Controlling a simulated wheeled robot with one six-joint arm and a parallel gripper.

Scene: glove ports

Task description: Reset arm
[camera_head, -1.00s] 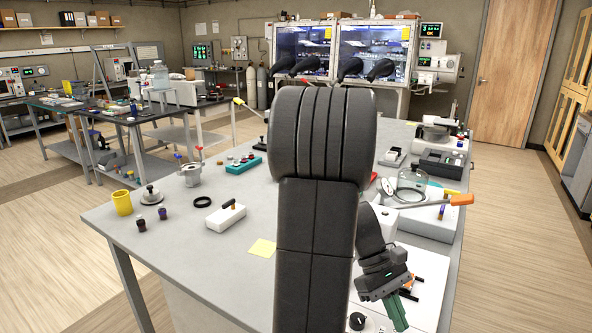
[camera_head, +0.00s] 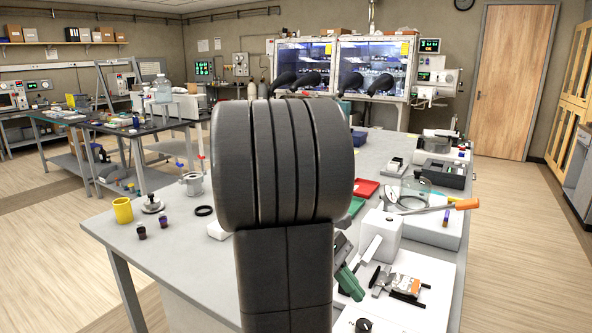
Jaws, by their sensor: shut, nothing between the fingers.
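My gripper (camera_head: 350,284) shows just right of my large dark arm link. Its green fingers are shut and empty, pointing down and to the right over the near part of the grey bench (camera_head: 183,252). Part of the gripper's body is hidden behind the arm link. The fingers appear left of a metal and orange device with black bars (camera_head: 406,286) on a white board. I cannot tell how high above the board they are.
A white block with a lever (camera_head: 381,236) stands close by the gripper on the right. Beyond are a red tray (camera_head: 366,189), a glass dome (camera_head: 415,187) and an orange-handled tool (camera_head: 466,204). A yellow cup (camera_head: 123,210) and two dark vials stand left. My arm hides the bench's middle.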

